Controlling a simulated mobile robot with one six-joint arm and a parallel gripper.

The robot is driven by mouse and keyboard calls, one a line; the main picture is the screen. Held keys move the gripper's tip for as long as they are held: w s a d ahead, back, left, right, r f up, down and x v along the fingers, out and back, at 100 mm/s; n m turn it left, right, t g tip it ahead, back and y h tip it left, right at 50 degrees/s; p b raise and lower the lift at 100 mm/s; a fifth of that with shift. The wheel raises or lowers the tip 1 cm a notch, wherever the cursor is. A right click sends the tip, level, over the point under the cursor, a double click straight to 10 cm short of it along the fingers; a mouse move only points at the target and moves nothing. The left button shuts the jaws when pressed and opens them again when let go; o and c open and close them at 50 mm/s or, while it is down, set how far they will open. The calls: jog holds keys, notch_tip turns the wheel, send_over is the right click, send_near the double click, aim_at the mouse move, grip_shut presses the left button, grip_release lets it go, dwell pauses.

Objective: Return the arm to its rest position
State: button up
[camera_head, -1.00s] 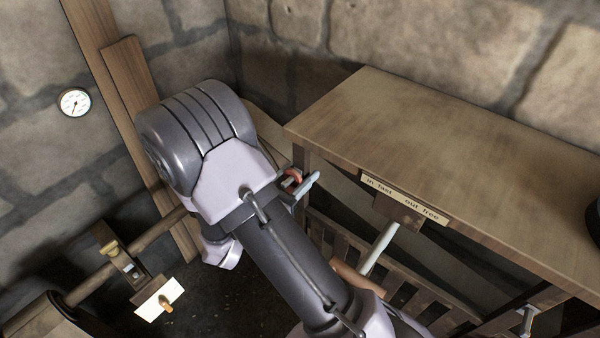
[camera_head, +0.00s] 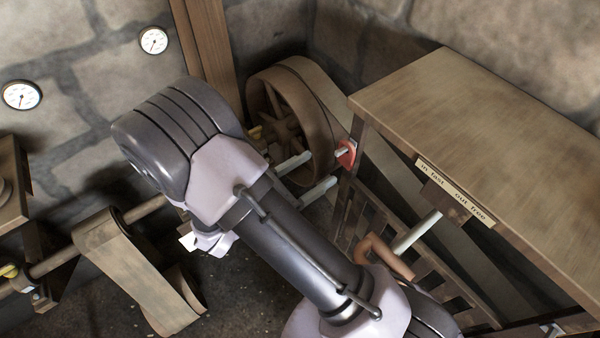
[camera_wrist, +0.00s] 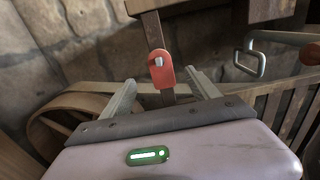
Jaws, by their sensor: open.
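My arm crosses the middle of the head view, and my gripper (camera_head: 322,169) points right toward the workbench leg. Its two grey fingers are spread with nothing between them. In the wrist view my gripper (camera_wrist: 161,80) also shows open. A red plate with a silver pin (camera_head: 346,153) is on the bench's near-left leg, just beyond the fingertips. In the wrist view the red plate (camera_wrist: 162,70) appears between the fingers but farther off. The exact gap cannot be told.
The wooden bench (camera_head: 470,130) fills the right, with a lever with a copper-coloured grip (camera_head: 385,257) and slatted rails below. A belted wheel (camera_head: 290,120) stands behind the gripper. A shaft with a belt (camera_head: 135,270) is at the left. Gauges (camera_head: 153,40) hang on the stone wall.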

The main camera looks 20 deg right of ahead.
jog(key=v, duration=0.4)
jog(key=s+d+r+m+g+y, duration=0.3)
jog(key=s+r+m+g+y, duration=0.15)
jog(key=s+m, duration=0.2)
jog(key=s+d+r+m+g+y, duration=0.25)
jog(key=s+m+g+y, duration=0.25)
jog(key=m, duration=0.3)
jog(key=a+r+m+t+y, duration=0.7)
jog(key=r+m+t+y, duration=0.2)
jog(key=m, duration=0.3)
jog(key=shift+s+a+r+p, duration=0.25)
jog(key=shift+s+r+p, duration=0.1)
jog(key=shift+r, duration=0.35)
jog(key=shift+y, duration=0.25)
